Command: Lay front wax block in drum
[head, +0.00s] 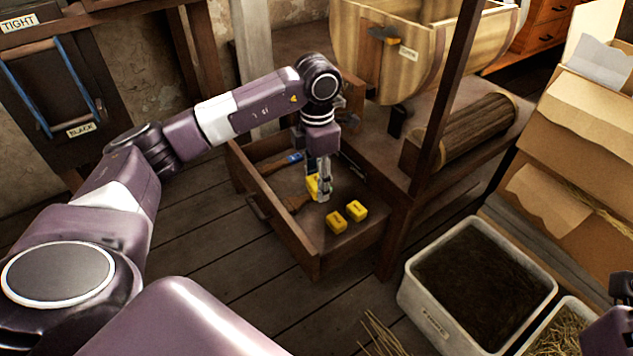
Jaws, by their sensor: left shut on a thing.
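My left gripper (323,193) points down into an open wooden drawer (290,225). It is shut on a yellow wax block (313,186), which its fingers partly cover. Two more yellow wax blocks, a nearer one (336,222) and one to its right (356,210), lie on the drawer floor to the right of the gripper. A large rounded vessel of pale wooden staves (350,55), which looks like the drum, stands above the bench at the top. Its inside is mostly out of view. Only a dark piece of my right arm's end shows at the right edge, and its fingers cannot be made out.
A blue-marked tool (291,158) and a brown brush-like thing (293,202) also lie in the drawer. A dark wooden post (447,95) rises right of the drawer. A ridged wooden roller (478,130) lies on the bench. A white bin (428,318) stands at lower right.

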